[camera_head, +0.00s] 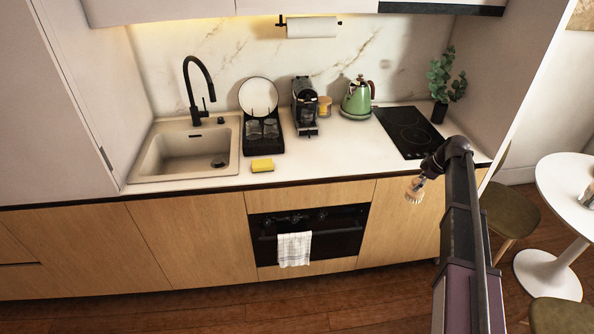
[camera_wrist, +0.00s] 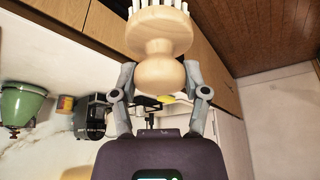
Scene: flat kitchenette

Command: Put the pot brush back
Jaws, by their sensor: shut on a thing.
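The pot brush (camera_wrist: 158,35) is a pale wooden brush with a round knob, a narrow waist and a wider head with light bristles. My gripper (camera_wrist: 160,78) is shut on its knob, one finger on each side. In the head view the brush (camera_head: 415,190) hangs bristles down from my gripper (camera_head: 423,178), in front of the counter's right part and below the hob. The brush appears clear of any surface. Much of my gripper is small and dark in the head view.
The counter (camera_head: 335,160) has a sink (camera_head: 188,155) with a black tap, a yellow sponge (camera_head: 262,165), a black dish rack (camera_head: 263,138), a coffee machine (camera_head: 305,105), a green kettle (camera_head: 357,98), a hob (camera_head: 410,130) and a plant (camera_head: 443,85). A white table (camera_head: 570,190) stands right.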

